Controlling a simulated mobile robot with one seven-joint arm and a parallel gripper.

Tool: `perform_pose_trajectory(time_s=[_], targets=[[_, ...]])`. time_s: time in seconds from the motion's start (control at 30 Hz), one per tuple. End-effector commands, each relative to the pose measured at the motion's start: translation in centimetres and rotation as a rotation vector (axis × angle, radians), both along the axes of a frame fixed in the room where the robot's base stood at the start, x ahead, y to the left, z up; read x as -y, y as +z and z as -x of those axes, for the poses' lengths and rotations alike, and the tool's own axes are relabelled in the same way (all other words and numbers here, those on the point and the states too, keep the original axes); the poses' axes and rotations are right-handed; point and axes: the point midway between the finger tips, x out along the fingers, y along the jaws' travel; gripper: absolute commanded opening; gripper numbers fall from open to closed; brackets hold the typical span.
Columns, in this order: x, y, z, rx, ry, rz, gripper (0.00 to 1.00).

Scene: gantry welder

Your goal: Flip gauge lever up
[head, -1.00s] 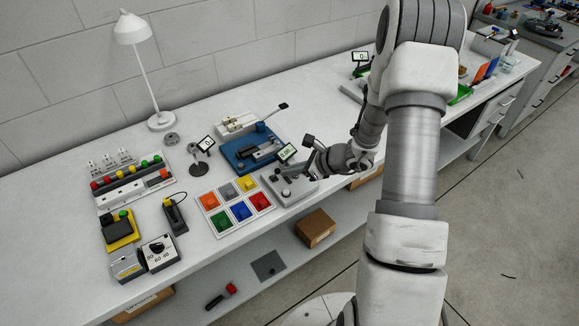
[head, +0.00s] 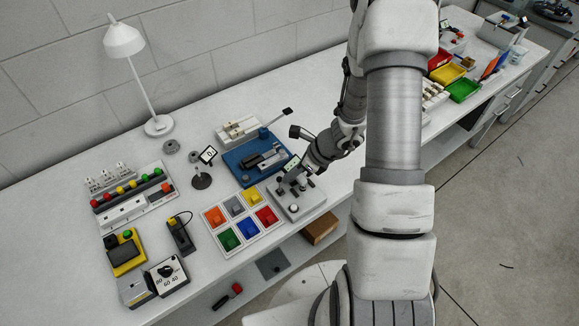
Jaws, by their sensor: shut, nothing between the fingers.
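A grey gauge fixture (head: 300,208) sits near the front edge of the bench, right of the coloured-block tray. A small tilted display (head: 291,163) shows just above it, partly beside my gripper. My gripper (head: 292,184) is shut and empty, reaching down from the upper right over the fixture. It covers part of the fixture's top. The gauge lever is too small and too hidden to make out, so I cannot tell its position or whether my gripper touches it.
A tray of coloured blocks (head: 220,233) lies close on the left. A blue vise (head: 243,167) stands behind, and a small display on a round-based stand (head: 202,181) is at the back left. A cardboard box (head: 320,229) sits on the shelf below.

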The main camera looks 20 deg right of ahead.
Motion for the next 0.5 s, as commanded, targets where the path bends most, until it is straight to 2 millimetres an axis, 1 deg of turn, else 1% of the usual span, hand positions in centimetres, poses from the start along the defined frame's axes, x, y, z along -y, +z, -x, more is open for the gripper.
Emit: perform_pose_trajectory(time_s=[0.13, 0.27, 0.5], targets=[[-0.19, 0.16, 0.1, 0.001, 0.0, -0.001, 0.0], [-0.41, 0.19, -0.29, 0.003, 0.001, 0.0, 0.0], [-0.37, 0.26, -0.27, 0.002, 0.0, -0.001, 0.0]])
